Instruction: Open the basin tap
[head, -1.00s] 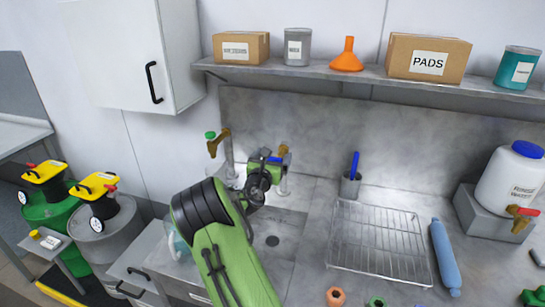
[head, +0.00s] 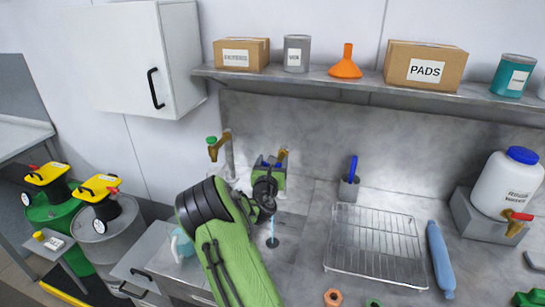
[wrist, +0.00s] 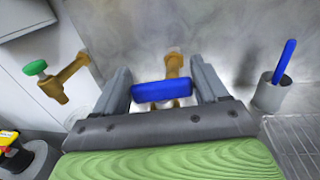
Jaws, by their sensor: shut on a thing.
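The basin tap is brass with a blue lever handle (wrist: 160,91); its brass body (wrist: 175,65) rises from a post behind the sink. My gripper (wrist: 162,84) is shut on the blue handle, with a finger at each side of it. In the head view my gripper (head: 270,163) hides most of this tap, and a bit of brass shows at its right. A thin stream of water (head: 272,228) falls into the basin (head: 292,228) and spreads pale blue at the drain.
A second brass tap with a green handle (head: 212,140) stands just left. A wire drying rack (head: 375,245), a cup with a blue-handled tool (head: 349,187) and a blue roller (head: 440,258) lie right. A shelf (head: 330,78) runs above.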

